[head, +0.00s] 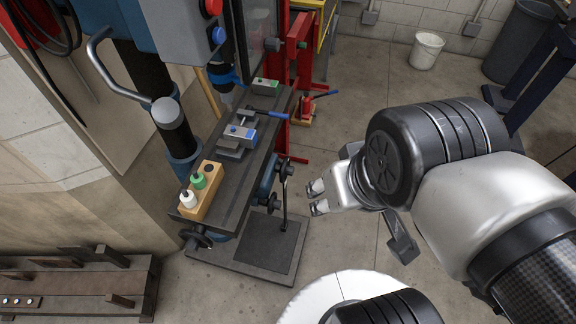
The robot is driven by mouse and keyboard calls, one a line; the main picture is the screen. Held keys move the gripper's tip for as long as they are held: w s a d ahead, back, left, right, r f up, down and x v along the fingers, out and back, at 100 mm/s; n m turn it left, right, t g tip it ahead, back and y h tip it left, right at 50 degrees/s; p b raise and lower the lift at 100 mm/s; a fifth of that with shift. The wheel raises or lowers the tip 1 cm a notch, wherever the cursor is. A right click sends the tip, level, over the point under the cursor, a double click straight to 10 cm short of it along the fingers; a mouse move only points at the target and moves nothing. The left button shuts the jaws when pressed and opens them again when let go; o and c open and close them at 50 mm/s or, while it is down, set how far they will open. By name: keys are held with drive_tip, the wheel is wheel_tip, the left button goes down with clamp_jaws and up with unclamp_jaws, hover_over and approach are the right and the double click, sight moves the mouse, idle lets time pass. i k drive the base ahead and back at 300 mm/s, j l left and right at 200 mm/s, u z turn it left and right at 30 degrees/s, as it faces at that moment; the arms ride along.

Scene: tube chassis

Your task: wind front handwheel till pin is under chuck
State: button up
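A drilling or milling machine stands left of centre with a long dark table (222,192). Another dark handwheel (196,239) is at the table's near-left end. The chuck (225,98) hangs from the spindle above the table's far part. A vise (238,137) with a blue part is clamped on the table near it. I cannot make out the pin for certain. My gripper (317,198) is right of the front handwheel, with its two fingertips apart and nothing between them, not touching the wheel.
A wooden block (206,204) with white and green-topped pieces sits on the table's near end. A red stand (303,70) is behind the table. A white bucket (426,51) is far back. A dark rack (82,284) lies at lower left.

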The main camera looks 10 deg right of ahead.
sight(286, 170)
drive_tip(key=i+l+u, duration=0.15)
drive_tip(key=l, duration=0.45)
drive_tip(key=l+u, duration=0.15)
drive_tip(key=l, duration=0.5)
